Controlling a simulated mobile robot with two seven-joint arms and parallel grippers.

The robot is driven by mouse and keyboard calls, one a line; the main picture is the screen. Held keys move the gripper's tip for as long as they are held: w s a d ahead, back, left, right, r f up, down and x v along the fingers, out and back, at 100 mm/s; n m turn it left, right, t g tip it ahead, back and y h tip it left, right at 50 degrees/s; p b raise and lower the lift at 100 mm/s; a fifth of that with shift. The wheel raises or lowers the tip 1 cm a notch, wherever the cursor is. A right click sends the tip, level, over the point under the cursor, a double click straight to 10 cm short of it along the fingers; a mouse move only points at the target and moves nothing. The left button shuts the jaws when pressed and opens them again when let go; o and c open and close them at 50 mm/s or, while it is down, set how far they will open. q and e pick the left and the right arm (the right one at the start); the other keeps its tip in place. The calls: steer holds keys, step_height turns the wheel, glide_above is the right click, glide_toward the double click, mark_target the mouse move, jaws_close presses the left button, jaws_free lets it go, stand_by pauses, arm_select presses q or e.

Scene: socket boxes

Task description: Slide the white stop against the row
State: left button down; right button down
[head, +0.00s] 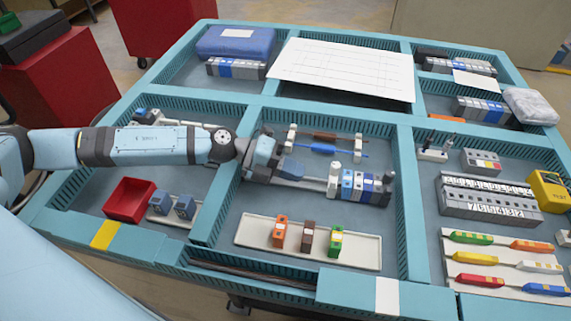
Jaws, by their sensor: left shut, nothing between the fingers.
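The white stop (333,179) stands upright on a grey rail in the middle compartment, at the left end of a row of blue, white and grey blocks (365,187). It looks touching or very close to the row; a thin gap cannot be ruled out. A grey end piece closes the row on the right. My left gripper (292,169) is shut and empty, low over the rail to the left of the stop, and hides part of the rail. Contact between its fingertips and the stop cannot be made out. My right gripper is out of view.
Behind the row, a holder (291,137) carries brown and blue rods. In front lies a cream tray (255,232) with orange, brown and green blocks. A red bin (130,199) stands at left. Teal divider walls (407,205) bound the compartment.

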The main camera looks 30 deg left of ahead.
mark_target(330, 184)
arm_select(q)
steer(key=x, duration=0.5)
steer(key=shift+w+d+f, duration=0.1)
steer(key=shift+d+f, duration=0.05)
steer(key=shift+d, duration=0.15)
